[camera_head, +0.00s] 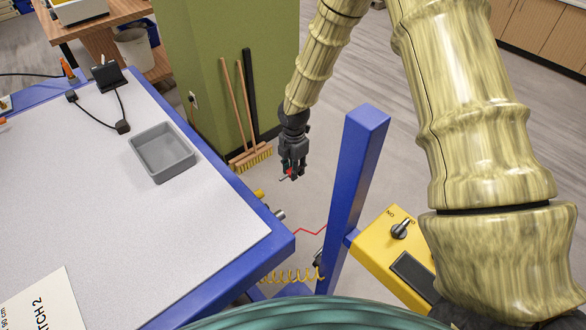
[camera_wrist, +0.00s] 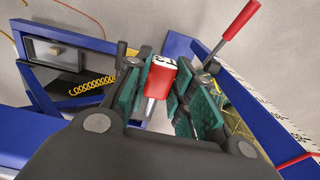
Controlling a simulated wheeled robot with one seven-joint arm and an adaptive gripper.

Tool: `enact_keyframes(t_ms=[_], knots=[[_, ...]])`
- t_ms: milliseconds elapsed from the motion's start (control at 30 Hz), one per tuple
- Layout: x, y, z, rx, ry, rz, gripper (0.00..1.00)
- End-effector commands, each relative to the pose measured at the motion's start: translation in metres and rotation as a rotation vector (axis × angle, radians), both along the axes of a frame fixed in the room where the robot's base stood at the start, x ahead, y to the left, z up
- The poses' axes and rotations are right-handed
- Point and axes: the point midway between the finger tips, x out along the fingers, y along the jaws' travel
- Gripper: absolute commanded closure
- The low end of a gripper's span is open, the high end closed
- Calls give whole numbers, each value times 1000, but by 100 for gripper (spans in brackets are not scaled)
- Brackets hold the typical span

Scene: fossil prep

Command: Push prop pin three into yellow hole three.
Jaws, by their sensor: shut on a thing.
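My gripper (camera_head: 292,168) hangs past the right edge of the table, above the floor. In the wrist view my gripper (camera_wrist: 165,95) is shut on a red-headed pin (camera_wrist: 162,72) with a pale metal shank. The white end of its head has dark marks; I cannot read the number. Only a small red bit of it shows in the head view. A second red-handled pin (camera_wrist: 240,20) with a metal shank stands tilted at a blue rail in the wrist view, apart from my gripper. I cannot make out any yellow hole; a small yellow part (camera_head: 258,194) shows at the table's edge.
A blue-framed table (camera_head: 200,240) fills the left, with a grey tray (camera_head: 162,152) on it. A blue post (camera_head: 352,180) and a yellow control box (camera_head: 392,262) stand right of the table. A broom (camera_head: 250,157) leans by the green wall. A yellow coiled cable (camera_head: 290,276) hangs low.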

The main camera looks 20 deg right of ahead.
Motion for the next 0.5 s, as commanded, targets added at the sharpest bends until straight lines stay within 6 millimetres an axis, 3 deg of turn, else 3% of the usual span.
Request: enact_keyframes(t_ms=[267,500], knots=[[-3,8,0,0,0,0,100],[-11,31,0,0,1,3,100]])
